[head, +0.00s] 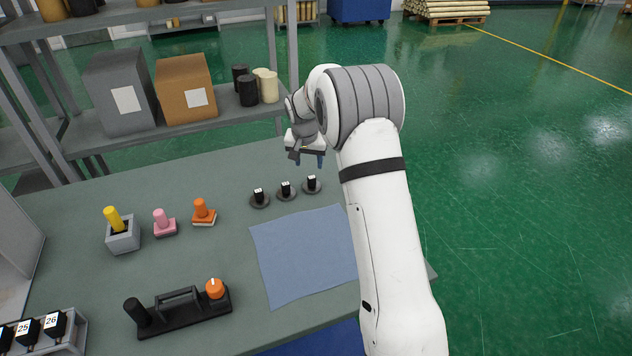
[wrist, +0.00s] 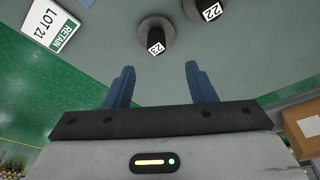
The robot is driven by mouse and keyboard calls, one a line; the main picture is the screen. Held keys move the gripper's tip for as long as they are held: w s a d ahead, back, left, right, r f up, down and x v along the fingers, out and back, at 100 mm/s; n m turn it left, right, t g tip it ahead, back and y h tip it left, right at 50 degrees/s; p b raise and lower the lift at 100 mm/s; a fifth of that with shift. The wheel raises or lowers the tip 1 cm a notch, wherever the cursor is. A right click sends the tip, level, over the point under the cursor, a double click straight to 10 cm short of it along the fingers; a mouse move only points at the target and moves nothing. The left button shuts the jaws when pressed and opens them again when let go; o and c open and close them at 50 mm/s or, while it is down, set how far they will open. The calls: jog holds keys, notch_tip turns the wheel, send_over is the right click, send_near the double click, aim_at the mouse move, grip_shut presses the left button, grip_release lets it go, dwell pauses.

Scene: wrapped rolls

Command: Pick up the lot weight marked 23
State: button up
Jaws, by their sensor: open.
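The lot weight marked 23 (wrist: 156,40) is a small dark piece with a white number label on a round dark base. It shows in the wrist view, just beyond and between my fingertips. My gripper (wrist: 159,70) has two blue fingers, spread apart with nothing between them. The weight marked 22 (wrist: 209,14) stands to its right there, cut by the top edge. In the head view three such weights stand in a row, the rightmost (head: 312,184) nearest below my gripper (head: 308,160); their numbers are unreadable there.
A white LOT 21 RETAIN card (wrist: 50,28) shows at the wrist view's left. A blue cloth (head: 305,258) lies in front of the weights. Stamps (head: 203,212), a black holder (head: 185,310) and a tray of numbered blocks (head: 75,345) share the table. A shelf with boxes (head: 185,88) stands behind.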

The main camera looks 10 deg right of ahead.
aim_at(311, 176)
jog(key=p+x, duration=0.2)
jog(key=x, duration=0.6)
jog(key=shift+d+f+p, duration=0.2)
jog(key=shift+f+p, duration=0.1)
jog(key=shift+f, duration=0.05)
jog(key=shift+c, duration=0.2)
grip_shut()
